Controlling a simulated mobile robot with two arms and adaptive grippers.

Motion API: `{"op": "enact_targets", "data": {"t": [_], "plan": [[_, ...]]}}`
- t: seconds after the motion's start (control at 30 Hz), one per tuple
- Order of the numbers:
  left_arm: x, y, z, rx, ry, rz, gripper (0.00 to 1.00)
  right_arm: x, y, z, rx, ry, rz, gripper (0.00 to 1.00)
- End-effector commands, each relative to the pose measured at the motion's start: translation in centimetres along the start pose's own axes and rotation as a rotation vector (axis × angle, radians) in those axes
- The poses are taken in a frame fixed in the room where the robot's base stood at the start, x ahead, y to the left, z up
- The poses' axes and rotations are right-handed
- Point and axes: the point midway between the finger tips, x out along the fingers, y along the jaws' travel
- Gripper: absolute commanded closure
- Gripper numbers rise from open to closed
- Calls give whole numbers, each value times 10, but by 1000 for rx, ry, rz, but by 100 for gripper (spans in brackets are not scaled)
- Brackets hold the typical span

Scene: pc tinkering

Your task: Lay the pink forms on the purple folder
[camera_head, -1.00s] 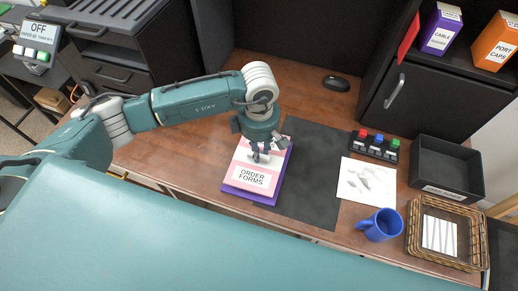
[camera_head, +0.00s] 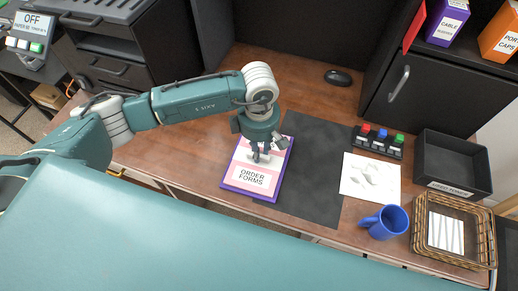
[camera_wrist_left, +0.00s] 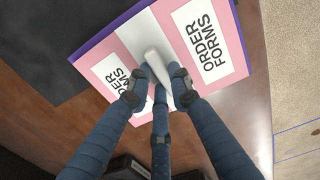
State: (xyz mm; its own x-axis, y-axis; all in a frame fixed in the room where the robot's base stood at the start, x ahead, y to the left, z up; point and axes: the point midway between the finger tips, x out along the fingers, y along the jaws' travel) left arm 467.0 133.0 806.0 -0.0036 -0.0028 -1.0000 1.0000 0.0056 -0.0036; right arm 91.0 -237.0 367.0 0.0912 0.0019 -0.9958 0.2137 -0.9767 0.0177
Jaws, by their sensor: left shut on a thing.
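The pink forms (camera_head: 252,177) are a flat pink pad with white "ORDER FORMS" labels and a pale band with a raised grip across the middle. They lie over the purple folder (camera_head: 250,193), nearly lined up with it; purple borders show around them. I cannot tell whether they touch fully. My left gripper (camera_head: 262,153) points down at the forms' middle. In the left wrist view its fingers (camera_wrist_left: 158,87) are shut on the pale grip (camera_wrist_left: 153,58) of the forms (camera_wrist_left: 115,45), and a purple folder edge (camera_wrist_left: 105,34) shows. My right gripper is not in view.
A dark mat (camera_head: 315,165) lies right of the folder. Beyond are a white sheet (camera_head: 370,182), a button box (camera_head: 378,143), a blue mug (camera_head: 387,222), a black tray (camera_head: 452,187) and a wire basket (camera_head: 425,245). A mouse (camera_head: 338,77) sits at the back.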

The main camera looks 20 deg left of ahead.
Motion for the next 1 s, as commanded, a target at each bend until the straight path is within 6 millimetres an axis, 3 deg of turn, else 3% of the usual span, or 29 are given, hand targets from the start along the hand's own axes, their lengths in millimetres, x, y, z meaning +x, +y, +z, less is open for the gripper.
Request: {"op": "enact_targets", "data": {"t": [0.33, 0.37, 0.43, 0.47, 0.77, 1.0], "plan": [[5, 0, 0, 0, -1, 1, 100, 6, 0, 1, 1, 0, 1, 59], [4, 0, 0, 0, -1, 1, 75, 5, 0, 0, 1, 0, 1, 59], [4, 0, 0, 0, 0, 1, 61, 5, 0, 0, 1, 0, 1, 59], [4, 0, 0, 0, 0, 1, 58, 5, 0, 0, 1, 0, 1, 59], [3, 0, 0, 0, 0, 0, 58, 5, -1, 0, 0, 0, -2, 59], [-30, 2, 0, 1, -2, 6, 58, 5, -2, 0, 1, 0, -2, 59]]}}
